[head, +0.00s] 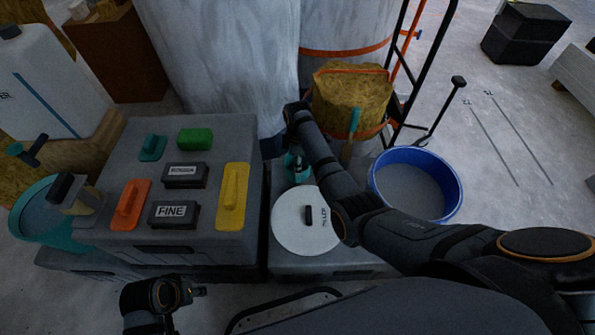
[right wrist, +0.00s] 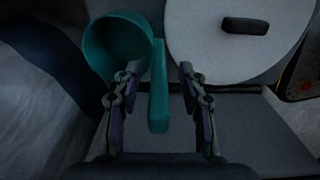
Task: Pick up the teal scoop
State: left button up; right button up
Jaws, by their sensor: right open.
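The teal scoop (right wrist: 118,48) lies on the grey crate top beside a round white lid (right wrist: 215,50). In the right wrist view its cup is at the upper left and its straight handle runs down between my fingers. My right gripper (right wrist: 160,72) is open, with one finger on each side of the handle; the left finger overlaps the cup's rim in the picture. In the head view my right gripper (head: 298,170) partly hides the scoop (head: 289,160). My left gripper (head: 198,292) is at the bottom left, away from the scoop; its jaws are too small to read.
A grey case (head: 215,135) to the left holds orange, yellow, teal and green tools and a block marked FINE (head: 174,212). A blue-rimmed bucket (head: 452,213) stands right of the crate. A teal bucket (head: 42,232) stands far left. A yellow bundle (head: 350,95) is behind.

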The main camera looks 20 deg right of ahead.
pick_arm(q)
jog(key=shift+w+d+f, duration=0.15)
jog(key=shift+f, duration=0.25)
pick_arm(e)
jog(key=shift+f, duration=0.55)
jog(key=shift+c, duration=0.3)
grip_shut()
